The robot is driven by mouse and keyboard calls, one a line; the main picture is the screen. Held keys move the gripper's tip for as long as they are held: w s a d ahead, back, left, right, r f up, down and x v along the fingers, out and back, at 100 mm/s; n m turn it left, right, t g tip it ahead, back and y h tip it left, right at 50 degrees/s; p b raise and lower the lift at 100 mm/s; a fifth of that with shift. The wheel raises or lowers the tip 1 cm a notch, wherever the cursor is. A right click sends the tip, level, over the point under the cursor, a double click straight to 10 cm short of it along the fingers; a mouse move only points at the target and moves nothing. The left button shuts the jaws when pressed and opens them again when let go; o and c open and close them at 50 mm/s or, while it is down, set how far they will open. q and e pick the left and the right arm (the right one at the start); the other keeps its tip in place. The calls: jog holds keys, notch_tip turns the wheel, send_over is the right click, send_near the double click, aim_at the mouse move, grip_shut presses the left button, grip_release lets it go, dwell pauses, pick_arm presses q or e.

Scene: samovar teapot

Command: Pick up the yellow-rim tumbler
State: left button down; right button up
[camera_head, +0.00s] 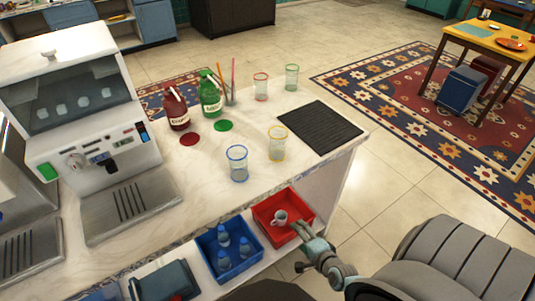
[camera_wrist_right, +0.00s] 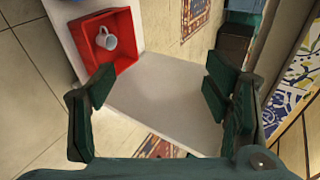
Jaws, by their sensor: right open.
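The yellow-rim tumbler (camera_head: 277,144) is a clear glass standing upright on the pale marble counter (camera_head: 205,195), near its front edge, in the head view. My right gripper (camera_head: 301,248) is open and empty, nearer the camera than the tumbler and below it in the picture, beside the red bin. Its spread fingers also show in the right wrist view (camera_wrist_right: 158,88), with nothing between them. The tumbler does not show in the wrist view. My left gripper is not in view.
A blue-rim tumbler (camera_head: 237,163) stands left of the yellow-rim one; a black ribbed mat (camera_head: 320,126) lies to its right. Red-rim (camera_head: 261,87) and green-rim (camera_head: 291,77) tumblers stand behind. Below the counter are a red bin (camera_head: 300,203) with a mug and a blue bin (camera_head: 209,248).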

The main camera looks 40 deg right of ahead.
jog(key=w+d+r+m+t+h+b, duration=0.1)
jog(key=w+d+r+m+t+b, duration=0.15)
jog(key=w+r+m, duration=0.45)
jog(key=m+t+h, duration=0.2)
jog(key=m+t, duration=0.2)
jog(key=m, duration=0.9)
send_near(280, 150)
jog(key=x, duration=0.4)
jog(key=b+x, duration=0.1)
jog(key=x, duration=0.8)
jog(key=shift+d+f+b, duration=0.1)
jog(key=shift+f+b, duration=0.2)
jog(key=shift+b, duration=0.05)
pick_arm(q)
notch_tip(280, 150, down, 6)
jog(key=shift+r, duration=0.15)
pick_arm(e)
jog(key=c, duration=1.3)
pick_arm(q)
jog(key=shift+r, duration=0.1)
pick_arm(e)
jog(key=shift+r, duration=0.15)
